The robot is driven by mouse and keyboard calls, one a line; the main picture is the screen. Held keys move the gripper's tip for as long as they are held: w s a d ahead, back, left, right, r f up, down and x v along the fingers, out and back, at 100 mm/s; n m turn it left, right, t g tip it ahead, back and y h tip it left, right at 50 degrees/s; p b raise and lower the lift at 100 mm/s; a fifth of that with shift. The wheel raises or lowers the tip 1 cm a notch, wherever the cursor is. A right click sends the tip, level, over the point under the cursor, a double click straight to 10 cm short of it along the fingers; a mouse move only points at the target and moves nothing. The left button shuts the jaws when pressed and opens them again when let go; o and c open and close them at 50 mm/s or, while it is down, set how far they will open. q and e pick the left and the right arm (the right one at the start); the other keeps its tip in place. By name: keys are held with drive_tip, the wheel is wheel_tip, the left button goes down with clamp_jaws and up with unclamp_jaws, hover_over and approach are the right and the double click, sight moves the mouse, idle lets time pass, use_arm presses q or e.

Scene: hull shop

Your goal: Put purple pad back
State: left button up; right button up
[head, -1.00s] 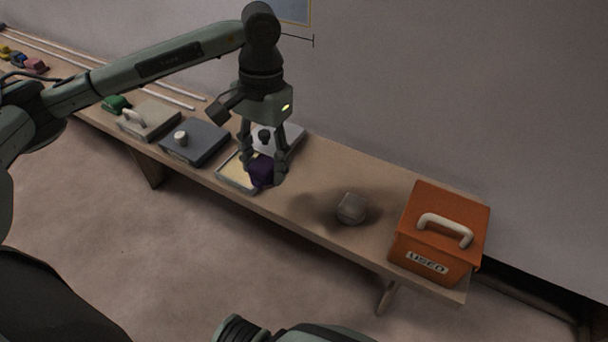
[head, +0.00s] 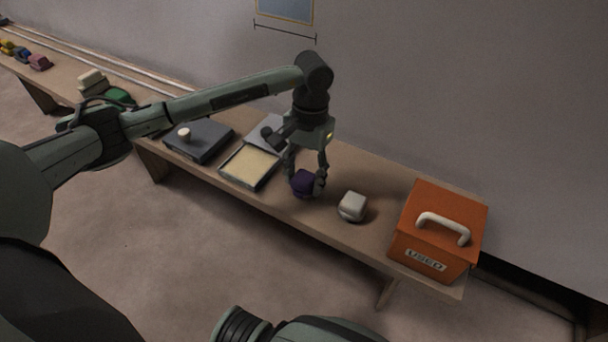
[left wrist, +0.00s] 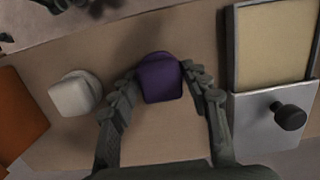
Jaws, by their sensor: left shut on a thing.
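The purple pad (head: 304,183) is a small, dark purple rounded block. My left gripper (head: 305,186) points down and is shut on it, over the bench between the open cream-filled tray and a white pad. In the left wrist view the purple pad (left wrist: 160,79) sits between the two fingers of the left gripper (left wrist: 158,78). I cannot tell whether the pad touches the bench. My right gripper is not in view.
The open tray (head: 231,178) stands left of the pad, its grey lid with a dark knob (left wrist: 290,117) beside it. The white pad (head: 352,206) sits close on the right, then the orange USED box (head: 432,238). A closed dark box (head: 205,144) stands further left.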

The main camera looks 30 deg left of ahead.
sight(307, 172)
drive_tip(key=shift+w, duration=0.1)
use_arm(q)
drive_tip(key=o, duration=1.1)
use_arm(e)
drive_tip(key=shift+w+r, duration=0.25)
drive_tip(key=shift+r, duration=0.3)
use_arm(q)
drive_tip(key=shift+r, duration=0.2)
wheel_tip(307, 172, up, 12)
drive_tip(key=w, duration=0.1)
drive_tip(key=shift+w+f+b, duration=0.2)
drive_tip(key=shift+b, duration=0.15)
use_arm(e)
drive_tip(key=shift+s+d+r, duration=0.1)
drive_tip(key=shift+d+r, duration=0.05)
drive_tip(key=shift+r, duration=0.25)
